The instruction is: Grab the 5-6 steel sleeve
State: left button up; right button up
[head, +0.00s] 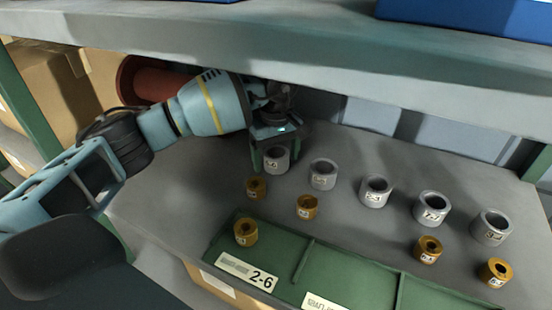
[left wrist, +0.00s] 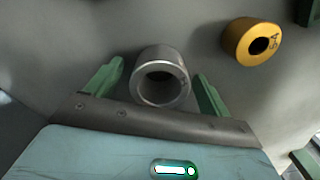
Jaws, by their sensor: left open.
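The steel sleeve (head: 276,160) at the left end of a row of grey sleeves stands upright on the shelf. Its label is partly readable and ends in "-6". My left gripper (head: 277,150) is open, with its green fingers on either side of this sleeve. In the left wrist view the sleeve (left wrist: 162,76) sits between the two open fingers (left wrist: 158,84), with gaps on both sides, so it is not clamped. My right gripper is not in view.
More steel sleeves (head: 376,191) stand to the right. Small brass bushings (head: 307,207) stand in front, one in the green tray (head: 275,240) marked 2-6. The wrist view shows a brass bushing (left wrist: 251,42) nearby. An upper shelf (head: 300,62) hangs over my arm.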

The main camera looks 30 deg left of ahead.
pick_arm(q)
jog(key=shift+c, duration=0.2)
jog(key=c, duration=1.4)
jog(key=shift+r, duration=0.1)
jog(key=shift+c, duration=0.2)
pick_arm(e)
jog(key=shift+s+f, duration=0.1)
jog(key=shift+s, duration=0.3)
